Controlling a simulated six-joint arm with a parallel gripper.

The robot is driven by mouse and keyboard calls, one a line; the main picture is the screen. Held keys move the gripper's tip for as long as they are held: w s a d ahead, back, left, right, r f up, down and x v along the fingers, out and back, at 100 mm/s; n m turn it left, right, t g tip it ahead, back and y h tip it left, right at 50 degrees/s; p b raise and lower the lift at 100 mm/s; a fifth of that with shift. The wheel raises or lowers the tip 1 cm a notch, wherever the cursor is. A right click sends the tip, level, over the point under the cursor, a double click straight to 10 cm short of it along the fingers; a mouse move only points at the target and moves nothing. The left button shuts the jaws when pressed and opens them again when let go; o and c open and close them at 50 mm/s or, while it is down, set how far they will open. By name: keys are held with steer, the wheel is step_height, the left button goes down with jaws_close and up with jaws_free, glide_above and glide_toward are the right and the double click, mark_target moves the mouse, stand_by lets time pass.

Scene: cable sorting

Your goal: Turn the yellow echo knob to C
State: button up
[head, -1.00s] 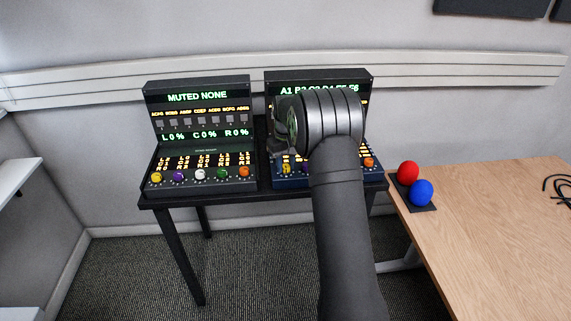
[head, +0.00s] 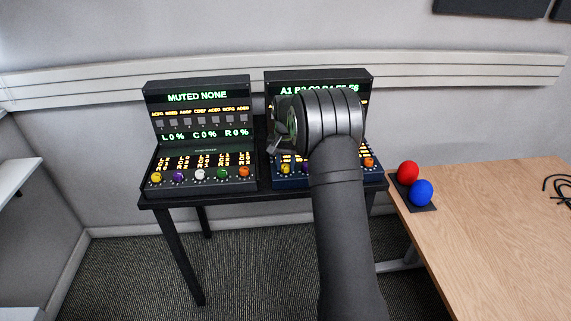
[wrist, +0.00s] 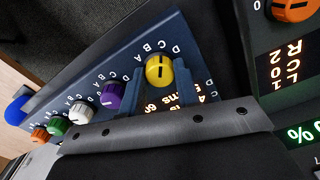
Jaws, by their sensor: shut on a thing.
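The yellow echo knob (wrist: 160,70) is on the blue right-hand panel, at the end of the knob row. A dark pointer line shows on its face, with letters A to D beside it; I cannot read surely which letter it points at. It also shows in the head view (head: 285,169), just below my gripper (head: 276,147).
Purple (wrist: 113,97), white (wrist: 81,113), green and orange knobs continue the row. A second panel (head: 200,185) stands to the left on the same black table. Red (head: 408,172) and blue (head: 421,193) balls sit on the wooden table to the right.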

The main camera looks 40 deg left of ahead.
mark_target(286, 166)
stand_by(0.4)
steer(key=o, duration=1)
steer(key=shift+c, duration=0.2)
steer(key=shift+r, duration=0.1)
step_height(286, 166, up, 17)
steer(key=shift+r, duration=0.15)
step_height(286, 166, down, 18)
steer(key=shift+r, duration=0.25)
stand_by(0.3)
